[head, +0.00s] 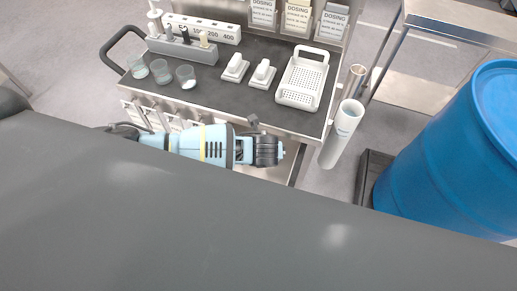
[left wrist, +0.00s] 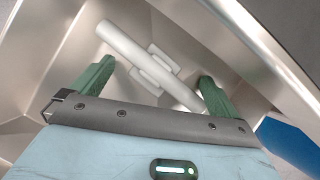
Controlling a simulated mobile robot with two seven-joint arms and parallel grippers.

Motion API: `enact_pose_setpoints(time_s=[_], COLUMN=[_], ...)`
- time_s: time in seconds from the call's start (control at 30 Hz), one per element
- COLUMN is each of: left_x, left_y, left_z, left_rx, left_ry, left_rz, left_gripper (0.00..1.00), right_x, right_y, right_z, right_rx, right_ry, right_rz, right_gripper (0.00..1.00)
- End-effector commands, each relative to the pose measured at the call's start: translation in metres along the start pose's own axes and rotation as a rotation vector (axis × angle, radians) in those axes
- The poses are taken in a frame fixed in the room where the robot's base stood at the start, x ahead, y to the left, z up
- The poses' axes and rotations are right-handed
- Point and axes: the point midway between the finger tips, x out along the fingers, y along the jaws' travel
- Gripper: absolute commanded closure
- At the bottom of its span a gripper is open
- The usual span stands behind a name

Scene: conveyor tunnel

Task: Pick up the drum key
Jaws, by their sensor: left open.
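A pale grey bar with two short lugs (left wrist: 135,52), which looks like the drum key, lies in a bare metal compartment in the left wrist view. It runs diagonally from upper left to lower right. My left gripper (left wrist: 156,72) is open, its two green fingers spread on either side of the bar's middle and lower part. I cannot tell how far the fingertips are above it. The lower right end of the bar passes close to the right finger. In the head view my left arm reaches along the front of the cart, and the drum key is not visible there. My right gripper is not in view.
The cart top (head: 215,75) holds several beakers, white scales and a perforated white tray (head: 302,80). A white tube (head: 342,130) stands at its right corner. A blue drum (head: 450,150) is at the right. Metal walls (left wrist: 265,60) surround the bar.

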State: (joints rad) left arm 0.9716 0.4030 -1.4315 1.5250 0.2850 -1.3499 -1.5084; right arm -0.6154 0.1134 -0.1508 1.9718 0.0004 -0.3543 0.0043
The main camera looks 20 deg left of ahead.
Motion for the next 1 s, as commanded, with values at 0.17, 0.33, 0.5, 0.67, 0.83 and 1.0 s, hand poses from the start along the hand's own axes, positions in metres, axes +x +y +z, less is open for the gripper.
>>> enact_pose_setpoints(time_s=[0.17,0.33,0.5,0.67,0.83,1.0], left_x=[-0.0011,-0.0011,-0.0011,-0.0011,-0.0013,-0.0066], left_y=[-0.0004,-0.0004,-0.0002,-0.0003,-0.0003,-0.0006], left_z=[0.0012,0.0012,0.001,0.001,0.001,0.0046], left_rx=[-0.001,-0.001,-0.001,-0.001,-0.001,-0.001], left_ry=[-0.002,-0.002,-0.001,-0.001,-0.001,-0.002], left_rz=[-0.001,-0.001,-0.001,-0.001,-0.001,-0.002], left_gripper=[0.03,0.25,0.47,0.62,0.62,0.62], right_x=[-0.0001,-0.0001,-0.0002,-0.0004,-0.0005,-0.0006], right_y=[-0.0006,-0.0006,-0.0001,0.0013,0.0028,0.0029], right_z=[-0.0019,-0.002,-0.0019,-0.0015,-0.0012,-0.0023], right_rx=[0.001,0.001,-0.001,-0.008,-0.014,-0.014], right_ry=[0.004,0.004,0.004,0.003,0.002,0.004], right_rz=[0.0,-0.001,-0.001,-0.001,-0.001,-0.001], right_gripper=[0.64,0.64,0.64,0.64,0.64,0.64])
